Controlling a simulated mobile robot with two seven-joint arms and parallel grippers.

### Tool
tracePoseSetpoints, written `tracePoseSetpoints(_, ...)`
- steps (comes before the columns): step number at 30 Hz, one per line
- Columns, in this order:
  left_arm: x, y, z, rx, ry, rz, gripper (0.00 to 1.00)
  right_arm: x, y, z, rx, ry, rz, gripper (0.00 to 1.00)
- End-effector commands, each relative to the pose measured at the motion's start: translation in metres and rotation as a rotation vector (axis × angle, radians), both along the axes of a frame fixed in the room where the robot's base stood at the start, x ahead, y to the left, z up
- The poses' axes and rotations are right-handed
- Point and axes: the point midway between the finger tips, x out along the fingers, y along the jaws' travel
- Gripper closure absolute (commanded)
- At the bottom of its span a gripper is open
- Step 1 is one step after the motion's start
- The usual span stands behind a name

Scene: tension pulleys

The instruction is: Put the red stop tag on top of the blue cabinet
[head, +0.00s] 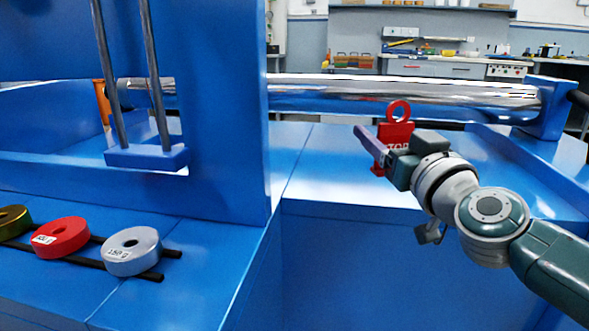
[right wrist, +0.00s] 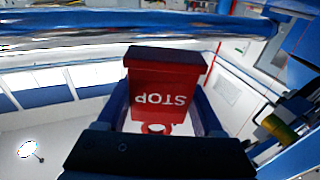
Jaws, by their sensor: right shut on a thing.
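The red stop tag (head: 396,133) has a ring at its top and white lettering, and stands upright in the head view. My right gripper (head: 388,150) is shut on it, with one finger at its left side. In the right wrist view the red tag (right wrist: 165,88) shows between the two fingers (right wrist: 162,112), its lettering upside down. The blue cabinet (head: 335,170) has a flat top; the tag appears over it, and I cannot tell whether they touch. My left gripper is not in view.
A shiny horizontal roller (head: 400,97) runs behind the tag. A tall blue upright (head: 222,120) stands at left. A red disc weight (head: 61,238) and a silver one (head: 132,251) lie on dark rails. The blue top left of the gripper is clear.

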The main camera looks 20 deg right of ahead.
Motion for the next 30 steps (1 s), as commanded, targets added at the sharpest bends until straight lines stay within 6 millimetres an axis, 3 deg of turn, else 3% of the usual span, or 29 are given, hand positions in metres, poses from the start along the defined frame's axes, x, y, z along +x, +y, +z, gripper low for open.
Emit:
tracePoseSetpoints(7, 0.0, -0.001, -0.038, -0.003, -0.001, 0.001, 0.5, 0.0, 0.0, -0.041, 0.0, 0.0, 0.001, 1.0)
tracePoseSetpoints(20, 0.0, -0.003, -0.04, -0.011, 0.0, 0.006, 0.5, 0.0, 0.0, -0.044, 0.002, 0.0, -0.001, 1.0)
tracePoseSetpoints(21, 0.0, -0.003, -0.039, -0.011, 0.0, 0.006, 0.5, 0.0, 0.0, -0.043, 0.002, 0.0, -0.001, 0.28)
tracePoseSetpoints(28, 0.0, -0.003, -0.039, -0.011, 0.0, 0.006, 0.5, 0.0, 0.0, -0.042, 0.001, 0.001, 0.0, 0.02)
tracePoseSetpoints(30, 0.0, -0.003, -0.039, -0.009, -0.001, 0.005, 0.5, 0.0, 0.0, -0.042, 0.001, 0.001, 0.0, 0.02)
